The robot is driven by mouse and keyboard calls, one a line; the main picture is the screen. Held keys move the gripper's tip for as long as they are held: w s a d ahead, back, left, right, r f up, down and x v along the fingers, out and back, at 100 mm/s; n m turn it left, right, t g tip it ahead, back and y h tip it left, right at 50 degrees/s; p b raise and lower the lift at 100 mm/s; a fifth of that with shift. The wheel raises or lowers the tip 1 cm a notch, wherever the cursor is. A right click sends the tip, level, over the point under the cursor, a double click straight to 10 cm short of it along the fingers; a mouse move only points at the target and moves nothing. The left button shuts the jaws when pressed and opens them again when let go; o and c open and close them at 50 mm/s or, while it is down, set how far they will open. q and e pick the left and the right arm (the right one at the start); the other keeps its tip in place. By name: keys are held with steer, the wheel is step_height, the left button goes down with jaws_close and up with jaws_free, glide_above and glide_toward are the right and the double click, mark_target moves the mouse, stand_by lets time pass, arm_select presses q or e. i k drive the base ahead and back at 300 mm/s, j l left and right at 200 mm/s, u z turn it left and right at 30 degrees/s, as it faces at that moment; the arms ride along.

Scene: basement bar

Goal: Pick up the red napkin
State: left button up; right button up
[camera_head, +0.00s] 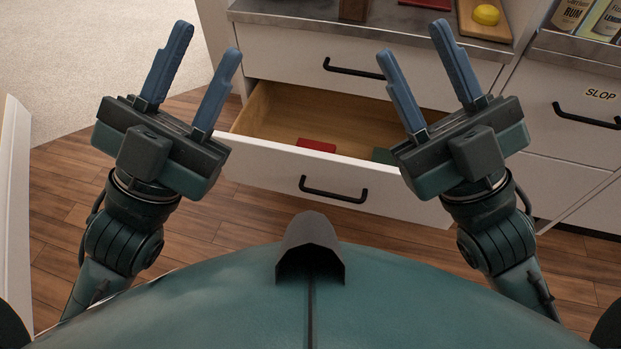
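A small flat red item (316,145), which looks like the red napkin, lies inside the open lower drawer (262,148) near its front panel. Its lower part is hidden by the panel. My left gripper (205,60) is open and empty, to the left of the drawer in the picture. My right gripper (412,52) is open and empty, in front of the cabinet, to the right of the red item. Neither gripper touches the red item. A green item (382,155) lies in the drawer to the right, partly hidden by my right gripper.
A closed drawer with a black handle (353,68) sits above the open one. The counter above holds a board with a lemon (486,15) and another red thing (428,3). Bottles (575,14) stand at the right. A white panel (12,200) stands at the left edge.

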mark_target(304, 142)
steer(key=i+l+z, duration=0.5)
steer(key=l+z, duration=0.2)
